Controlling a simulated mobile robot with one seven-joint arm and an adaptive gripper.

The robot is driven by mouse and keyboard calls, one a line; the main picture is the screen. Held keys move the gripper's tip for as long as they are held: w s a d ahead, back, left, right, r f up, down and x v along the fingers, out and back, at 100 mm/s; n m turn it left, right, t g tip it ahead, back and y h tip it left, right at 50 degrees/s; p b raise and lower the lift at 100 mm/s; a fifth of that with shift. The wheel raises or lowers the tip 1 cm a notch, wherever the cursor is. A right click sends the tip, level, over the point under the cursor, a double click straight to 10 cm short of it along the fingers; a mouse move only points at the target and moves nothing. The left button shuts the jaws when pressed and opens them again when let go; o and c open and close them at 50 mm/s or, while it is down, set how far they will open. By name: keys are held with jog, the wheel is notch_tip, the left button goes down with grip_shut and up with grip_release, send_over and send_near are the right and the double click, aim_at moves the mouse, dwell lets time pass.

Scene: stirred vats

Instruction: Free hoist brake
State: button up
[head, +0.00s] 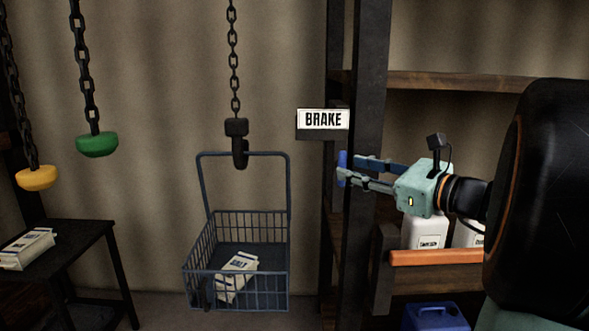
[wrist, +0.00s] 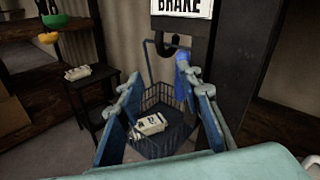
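The white BRAKE sign (head: 323,119) is fixed to the dark post, and it shows at the top of the wrist view (wrist: 182,6). Below it is a blue lever or handle (head: 342,160), which in the wrist view (wrist: 182,61) hangs by a dark bracket. My gripper (head: 350,170) is at the lever from the right. In the wrist view its fingers (wrist: 160,82) stand apart, with the lever close to the right fingertip; I cannot tell whether they touch. A blue wire basket (head: 237,262) with a labelled white bag (head: 237,278) hangs from the hoist chain's hook (head: 237,145).
Green (head: 97,145) and yellow (head: 36,178) handles hang on chains at the left. A dark table (head: 85,240) with white bags (head: 27,249) stands below them. The post (head: 358,60) and shelves (head: 450,82) with white jugs (head: 424,231) lie close around my arm.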

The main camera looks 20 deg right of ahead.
aim_at(345, 166)
jog(key=s+d+f+m+t+h, duration=0.1)
jog(key=s+d+m, duration=0.1)
jog(key=d+m, duration=0.15)
jog(key=shift+m, duration=0.35)
jog(key=b+x, duration=0.1)
jog(key=x, duration=0.9)
jog(key=shift+w+f, duration=0.15)
jog(key=shift+w, duration=0.15)
jog(key=shift+c, duration=0.6)
grip_shut()
